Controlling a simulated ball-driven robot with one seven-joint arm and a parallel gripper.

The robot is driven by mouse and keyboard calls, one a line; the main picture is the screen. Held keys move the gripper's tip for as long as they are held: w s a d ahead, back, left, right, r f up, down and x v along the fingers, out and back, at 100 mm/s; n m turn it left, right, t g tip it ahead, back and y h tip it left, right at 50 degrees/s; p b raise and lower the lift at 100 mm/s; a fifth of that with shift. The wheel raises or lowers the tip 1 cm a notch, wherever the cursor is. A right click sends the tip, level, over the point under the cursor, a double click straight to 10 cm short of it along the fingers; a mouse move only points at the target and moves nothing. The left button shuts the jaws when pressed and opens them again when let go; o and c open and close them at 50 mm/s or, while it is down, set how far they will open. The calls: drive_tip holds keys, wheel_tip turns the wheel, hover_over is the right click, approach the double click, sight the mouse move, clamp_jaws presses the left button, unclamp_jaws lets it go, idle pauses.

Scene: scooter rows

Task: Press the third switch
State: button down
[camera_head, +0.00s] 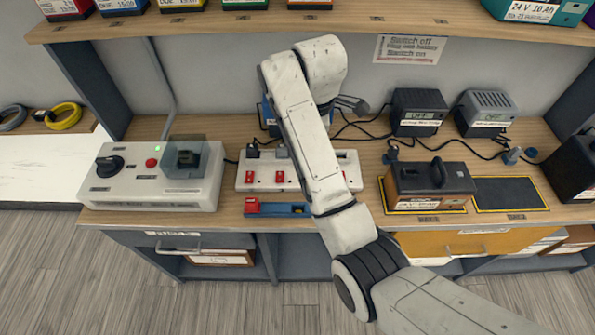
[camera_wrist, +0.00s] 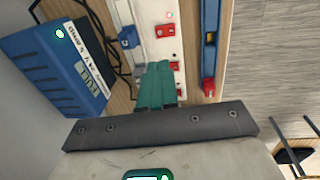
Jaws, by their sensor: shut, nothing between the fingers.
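A white power strip (camera_head: 242,183) lies on the bench in the head view. Two red switches, one (camera_head: 250,177) and another (camera_head: 280,177), show at its left; my arm covers the part right of them. In the wrist view the strip (camera_wrist: 150,15) runs up the picture. A red switch (camera_wrist: 165,30) lies beyond my fingertips; another (camera_wrist: 175,65) is right beside them and one (camera_wrist: 178,92) is lower down. My gripper (camera_wrist: 157,68) is shut, with teal fingers over the strip. Contact cannot be told. It is hidden behind my arm in the head view.
A blue charger (camera_wrist: 60,65) with cables stands left of the strip in the wrist view. A blue bar with a red end (camera_head: 285,209) lies in front of the strip. A grey control box (camera_head: 150,185) stands left, a dark battery (camera_head: 430,180) right. A shelf (camera_head: 300,28) hangs above.

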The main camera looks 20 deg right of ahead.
drive_tip(key=shift+a, duration=0.1)
drive_tip(key=f, duration=0.4)
drive_tip(key=w+f+b, duration=0.1)
drive_tip(key=f, duration=0.9)
drive_tip(key=shift+w+d, duration=0.3)
drive_tip(key=shift+d, duration=0.05)
drive_tip(key=shift+f, duration=0.2)
drive_tip(key=shift+s, duration=0.15)
drive_tip(key=shift+s+a+r+p, duration=0.1)
drive_tip(key=shift+s+a+p, duration=0.15)
drive_tip(key=shift+s+p, duration=0.5)
drive_tip(key=shift+w+r, duration=0.1)
drive_tip(key=shift+w, duration=0.15)
